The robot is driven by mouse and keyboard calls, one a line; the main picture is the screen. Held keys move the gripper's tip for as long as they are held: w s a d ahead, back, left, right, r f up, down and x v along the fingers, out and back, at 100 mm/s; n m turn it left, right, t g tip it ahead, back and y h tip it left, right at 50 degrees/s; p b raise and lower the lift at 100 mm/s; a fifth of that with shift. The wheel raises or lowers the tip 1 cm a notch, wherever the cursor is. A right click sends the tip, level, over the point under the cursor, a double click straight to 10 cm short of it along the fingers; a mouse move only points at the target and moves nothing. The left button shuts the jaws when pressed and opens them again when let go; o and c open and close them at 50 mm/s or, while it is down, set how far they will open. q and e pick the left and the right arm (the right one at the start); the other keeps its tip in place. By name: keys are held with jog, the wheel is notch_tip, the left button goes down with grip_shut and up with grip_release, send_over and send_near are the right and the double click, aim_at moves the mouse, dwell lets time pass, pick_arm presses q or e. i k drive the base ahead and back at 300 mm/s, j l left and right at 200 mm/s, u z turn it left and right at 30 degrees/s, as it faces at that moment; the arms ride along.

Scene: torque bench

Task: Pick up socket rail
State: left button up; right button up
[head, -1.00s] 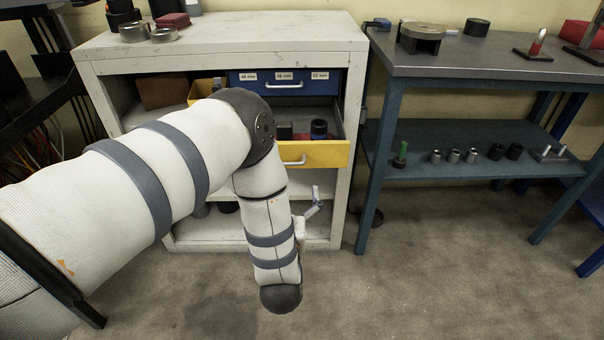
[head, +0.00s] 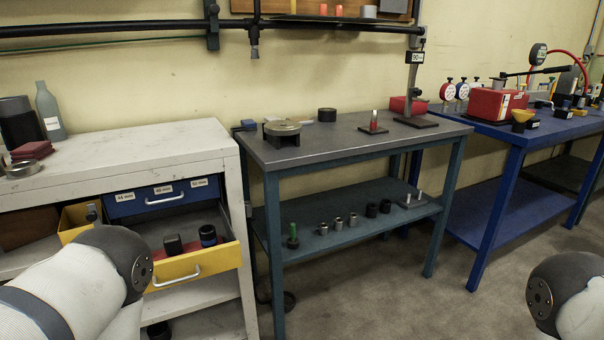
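A small dark base with two upright light pins (head: 411,201), possibly the socket rail, sits at the right end of the teal bench's lower shelf (head: 345,234). Several loose metal sockets (head: 338,224) and dark sockets (head: 372,210) stand in a row to its left. A green-handled piece (head: 292,236) stands at the left end of that row. My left arm comes in at the lower left, and its gripper is not visible. My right arm shows at the lower right edge, and its gripper is out of the picture. Neither visible arm part touches the shelf.
A yellow-fronted drawer (head: 188,271) with dark sockets stands open in the white cabinet (head: 150,150), left of the bench. The bench top (head: 345,141) overhangs the shelf. A blue table (head: 530,125) stands at the right. The floor (head: 400,300) before the bench is clear.

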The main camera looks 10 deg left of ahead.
aim_at(172, 243)
jog(key=u, duration=1.05)
